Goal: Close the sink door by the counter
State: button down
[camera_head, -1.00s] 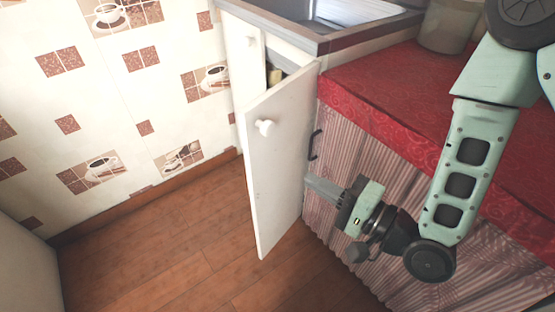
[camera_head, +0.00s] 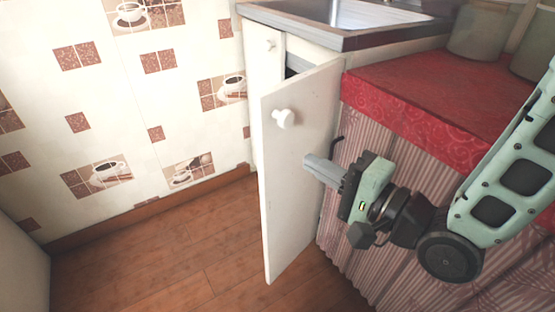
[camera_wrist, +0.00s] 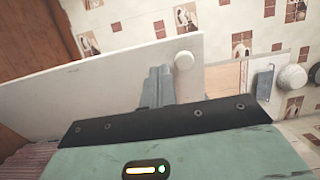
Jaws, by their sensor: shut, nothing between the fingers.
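The white sink door (camera_head: 293,205) stands open, swung out from the sink cabinet, with a round white knob (camera_head: 284,118) on it. The door also fills much of the wrist view (camera_wrist: 105,88), with its knob (camera_wrist: 184,61) right of the fingertips. My gripper (camera_head: 308,163) is shut and empty. Its fingertips are at the door's right-hand face in the head view, below and right of the knob. In the wrist view the fingers (camera_wrist: 158,72) overlap the door; I cannot tell whether they touch it.
The metal sink (camera_head: 350,15) is above the cabinet. A red-clothed counter (camera_head: 420,100) with a striped curtain (camera_head: 365,215) stands at right, with canisters (camera_head: 480,32) on top. The wooden floor (camera_head: 160,260) left of the door is clear.

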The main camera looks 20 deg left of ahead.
aim_at(265, 138)
jog(key=shift+a+f+b, duration=0.1)
jog(key=shift+f+b, duration=0.2)
jog(key=shift+b, duration=0.2)
jog(key=x, duration=0.3)
jog(key=b+x, duration=0.1)
jog(key=x, duration=0.2)
jog(key=b+x, duration=0.1)
jog(key=x, duration=0.2)
jog(key=shift+r, duration=0.25)
